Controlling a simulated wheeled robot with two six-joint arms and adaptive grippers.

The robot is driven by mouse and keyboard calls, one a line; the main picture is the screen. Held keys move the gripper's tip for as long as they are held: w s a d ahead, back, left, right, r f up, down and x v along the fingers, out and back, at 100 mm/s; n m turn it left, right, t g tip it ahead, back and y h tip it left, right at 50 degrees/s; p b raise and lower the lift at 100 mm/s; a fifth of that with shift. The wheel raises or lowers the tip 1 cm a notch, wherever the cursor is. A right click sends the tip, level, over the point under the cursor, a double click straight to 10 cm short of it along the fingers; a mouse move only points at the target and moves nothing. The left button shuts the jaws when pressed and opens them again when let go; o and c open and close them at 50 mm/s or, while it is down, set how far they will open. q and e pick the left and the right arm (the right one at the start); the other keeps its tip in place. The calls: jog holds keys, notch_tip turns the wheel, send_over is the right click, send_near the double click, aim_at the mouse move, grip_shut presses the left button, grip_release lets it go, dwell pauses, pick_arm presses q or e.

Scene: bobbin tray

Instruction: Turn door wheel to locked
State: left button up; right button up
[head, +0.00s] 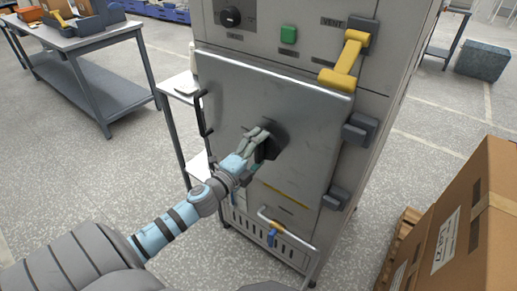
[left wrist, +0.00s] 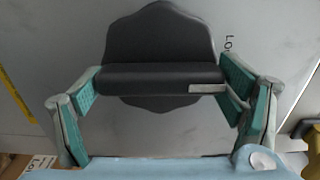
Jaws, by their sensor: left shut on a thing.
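The door wheel (head: 277,134) is a dark, lobed knob with a raised grip bar, on the metal door (head: 315,120) of the grey cabinet. My left gripper (head: 262,147) is shut on it and hides part of it in the head view. In the left wrist view the wheel (left wrist: 160,35) fills the middle, and its bar (left wrist: 155,78) lies between the teal pads of my left gripper (left wrist: 163,82). Part of a label starting "Lo" shows on the door right of the wheel. My right gripper is not in view.
A yellow vent handle (head: 345,62) sticks out at the door's upper right, with grey latch blocks (head: 360,130) below it. A lower handle with a blue part (head: 272,236) is near the cabinet's bottom.

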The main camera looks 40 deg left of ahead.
pick_arm(q)
jog(key=shift+r, duration=0.1)
jog(key=o, duration=1)
jog(key=shift+w, duration=0.1)
jog(key=s, duration=1.2)
jog(key=shift+d, duration=0.1)
